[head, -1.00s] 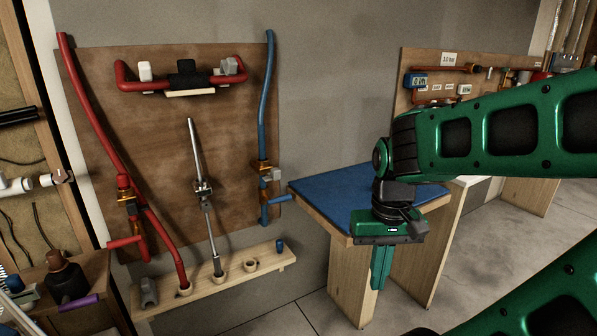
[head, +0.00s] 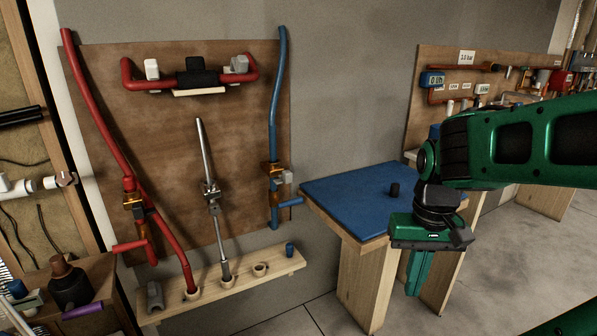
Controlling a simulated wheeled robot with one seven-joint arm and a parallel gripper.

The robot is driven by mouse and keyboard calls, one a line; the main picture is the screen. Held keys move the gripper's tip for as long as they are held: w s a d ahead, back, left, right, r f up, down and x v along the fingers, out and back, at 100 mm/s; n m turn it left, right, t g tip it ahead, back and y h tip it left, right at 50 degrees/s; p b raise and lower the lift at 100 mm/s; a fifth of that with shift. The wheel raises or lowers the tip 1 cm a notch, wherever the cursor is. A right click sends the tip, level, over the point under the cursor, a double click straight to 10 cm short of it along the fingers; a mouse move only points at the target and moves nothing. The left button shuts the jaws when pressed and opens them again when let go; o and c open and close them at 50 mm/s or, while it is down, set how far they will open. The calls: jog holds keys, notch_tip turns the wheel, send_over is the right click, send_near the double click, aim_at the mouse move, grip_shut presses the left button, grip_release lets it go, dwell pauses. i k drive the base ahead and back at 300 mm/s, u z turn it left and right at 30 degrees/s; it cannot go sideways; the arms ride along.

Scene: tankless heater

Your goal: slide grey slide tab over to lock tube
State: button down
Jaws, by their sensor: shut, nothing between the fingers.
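A red tube assembly (head: 130,76) is mounted across the top of the brown board. A grey block (head: 239,65) sits at its right end, a white block (head: 152,69) at its left, with a black piece (head: 195,72) between them. Another small grey piece (head: 286,177) sits beside the brass fitting on the blue tube (head: 274,100). I cannot tell which grey piece is the slide tab. My green gripper (head: 417,278) points down in front of the blue-topped table, shut and empty, well right of the board and touching none of these pieces.
The blue-topped table (head: 345,208) stands between the board and my arm, with a small dark cylinder (head: 395,189) on it. A wooden shelf (head: 240,285) with round holders runs below the board. A red tube (head: 95,120) and a grey metal tube (head: 204,150) stand against the board.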

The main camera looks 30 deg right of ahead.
aim_at(286, 177)
jog(key=i, duration=0.95)
